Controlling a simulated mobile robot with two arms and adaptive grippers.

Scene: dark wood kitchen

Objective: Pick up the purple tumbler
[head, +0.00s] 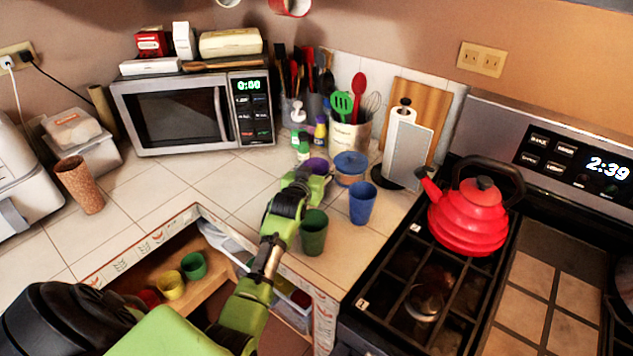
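The purple tumbler (317,165) stands at the back of the tiled counter, in front of the small bottles. Only its upper part shows; my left gripper covers the rest. My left gripper (307,176) reaches across the counter from the lower left and is right at the tumbler in the picture. Its fingers are small and partly hidden, so I cannot tell whether they touch the tumbler or are open or shut. My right gripper is not in view.
A dark green tumbler (313,232) and a blue tumbler (362,203) stand close to my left arm. A blue-lidded container (350,168) is right of the purple tumbler. A red kettle (468,217) sits on the stove. The counter left of my arm is mostly clear.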

